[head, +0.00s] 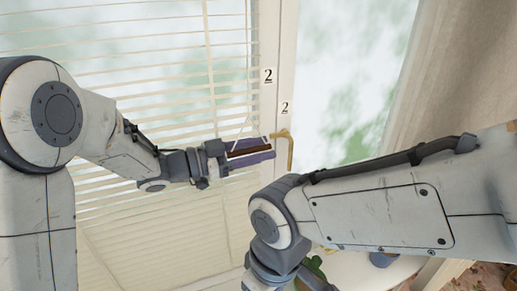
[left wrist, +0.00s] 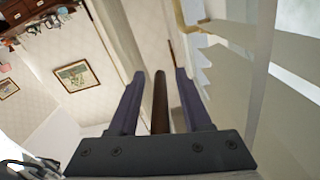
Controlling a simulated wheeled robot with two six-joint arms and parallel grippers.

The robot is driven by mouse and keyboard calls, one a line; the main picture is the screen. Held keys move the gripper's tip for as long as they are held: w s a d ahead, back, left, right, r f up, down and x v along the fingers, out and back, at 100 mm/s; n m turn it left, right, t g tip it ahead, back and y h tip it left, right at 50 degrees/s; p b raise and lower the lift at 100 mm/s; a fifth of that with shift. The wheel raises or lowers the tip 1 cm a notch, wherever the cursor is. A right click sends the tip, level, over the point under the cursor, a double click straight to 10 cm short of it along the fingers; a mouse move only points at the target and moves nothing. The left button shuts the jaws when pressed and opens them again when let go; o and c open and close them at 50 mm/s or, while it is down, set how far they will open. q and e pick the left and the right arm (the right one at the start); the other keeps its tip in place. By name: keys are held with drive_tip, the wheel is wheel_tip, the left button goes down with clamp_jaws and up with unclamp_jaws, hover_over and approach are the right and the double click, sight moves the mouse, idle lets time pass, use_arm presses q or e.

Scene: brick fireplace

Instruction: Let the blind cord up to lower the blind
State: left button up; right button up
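The white slatted blind (head: 130,60) hangs across the window at the left, with its slats spaced apart above and closer together lower down. My left gripper (head: 272,151) is in front of its right edge, pointing right. A dark brown, stick-like piece (head: 248,151) lies lengthwise between its purple fingers. In the left wrist view the brown piece (left wrist: 160,100) stands between the fingers with a gap on each side, so the gripper looks open around it. I cannot tell for sure whether it is the cord's pull. My right gripper is out of view below.
A brass window handle (head: 290,150) is just right of my left fingertips, on the white frame (head: 284,60) with two "2" labels. A beige curtain (head: 460,70) hangs at the right. My right forearm crosses the lower right. A green plant (head: 316,266) is beneath it.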

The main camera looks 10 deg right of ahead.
use_arm(q)
drive_tip(key=shift+a+f+b, duration=0.1)
drive_tip(key=shift+a+b, duration=0.25)
drive_tip(key=shift+a, duration=0.15)
drive_tip(key=b+v, duration=0.4)
drive_tip(key=v, duration=0.5)
drive_tip(key=shift+s+a, duration=0.2)
